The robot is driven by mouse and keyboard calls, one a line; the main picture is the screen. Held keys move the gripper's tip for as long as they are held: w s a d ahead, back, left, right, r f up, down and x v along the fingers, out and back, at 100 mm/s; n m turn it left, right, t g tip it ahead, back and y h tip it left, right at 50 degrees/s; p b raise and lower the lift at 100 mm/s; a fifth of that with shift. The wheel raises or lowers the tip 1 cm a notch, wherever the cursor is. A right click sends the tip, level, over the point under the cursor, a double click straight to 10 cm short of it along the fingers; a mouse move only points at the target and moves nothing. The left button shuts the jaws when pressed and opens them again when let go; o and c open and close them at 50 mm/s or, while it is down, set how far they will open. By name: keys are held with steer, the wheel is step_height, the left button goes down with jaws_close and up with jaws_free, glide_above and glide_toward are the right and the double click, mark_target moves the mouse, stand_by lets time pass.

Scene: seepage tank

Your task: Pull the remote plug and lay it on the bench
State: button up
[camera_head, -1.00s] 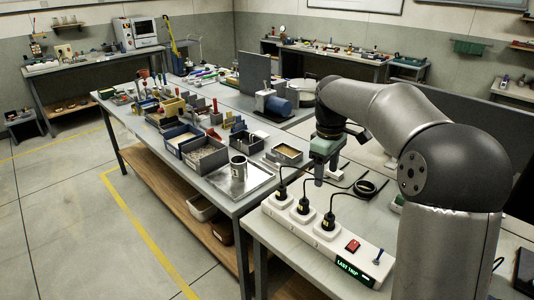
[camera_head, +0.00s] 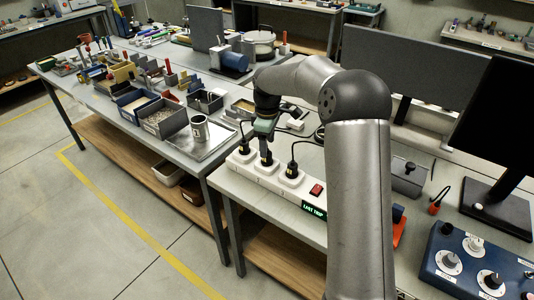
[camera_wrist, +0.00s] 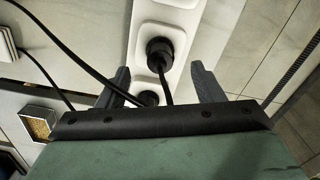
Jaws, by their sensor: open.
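A white power strip (camera_head: 240,171) lies along the bench's front edge with three black plugs upright in it: a left plug (camera_head: 244,148), a middle plug (camera_head: 267,159) and a right plug (camera_head: 291,169). I cannot tell from labels which is the remote plug. My gripper (camera_head: 264,147) points down over the strip, at the middle plug. In the wrist view the open fingers (camera_wrist: 159,68) stand either side of the strip's plug row. One plug (camera_wrist: 159,50) shows just beyond the fingertips, and another plug (camera_wrist: 148,97) shows between the fingers, partly hidden by my gripper body.
The strip has a red switch (camera_head: 316,190) and a green "LAST TRIP" display (camera_head: 313,210). Black cables run behind the plugs. A grey box (camera_head: 407,176) and a blue control panel (camera_head: 470,262) are at right.

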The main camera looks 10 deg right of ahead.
steer(key=shift+f+p, duration=0.3)
steer(key=shift+f, duration=2.4)
steer(key=shift+r, duration=0.1)
steer(key=c, duration=1.3)
